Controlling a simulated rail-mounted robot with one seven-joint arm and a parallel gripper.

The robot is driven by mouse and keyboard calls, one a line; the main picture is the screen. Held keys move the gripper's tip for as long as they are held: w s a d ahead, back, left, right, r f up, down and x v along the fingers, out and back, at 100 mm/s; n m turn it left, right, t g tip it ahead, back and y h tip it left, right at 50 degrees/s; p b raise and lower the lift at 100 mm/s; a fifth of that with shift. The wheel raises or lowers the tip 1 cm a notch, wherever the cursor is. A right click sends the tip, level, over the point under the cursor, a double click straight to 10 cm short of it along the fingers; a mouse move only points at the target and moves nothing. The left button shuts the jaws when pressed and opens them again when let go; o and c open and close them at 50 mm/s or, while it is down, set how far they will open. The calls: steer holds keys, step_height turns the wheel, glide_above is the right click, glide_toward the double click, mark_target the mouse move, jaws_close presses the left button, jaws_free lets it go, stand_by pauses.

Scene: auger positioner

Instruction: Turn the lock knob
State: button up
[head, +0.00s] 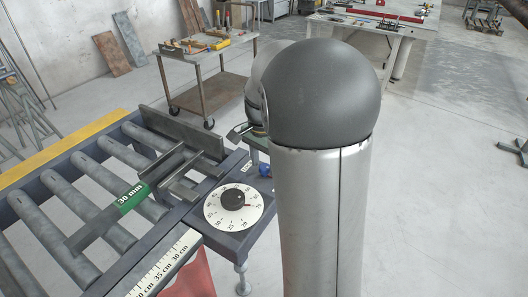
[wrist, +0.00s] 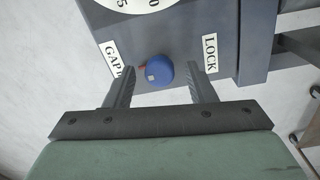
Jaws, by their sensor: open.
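In the head view the blue knob (head: 265,170) shows small at the panel's right edge, and my arm hides most of my gripper.
A white dial (head: 233,206) with a black centre and red pointer sits left of the knob. A roller conveyor (head: 88,181) with a green "30 mm" block (head: 132,198) and a ruler (head: 165,265) lies at the left. A tool cart (head: 206,75) stands behind.

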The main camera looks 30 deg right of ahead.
mark_target(262, 165)
step_height(262, 165, up, 17)
steer(key=shift+w+a+r, duration=0.15)
steer(key=shift+w, duration=0.2)
stand_by(0.6)
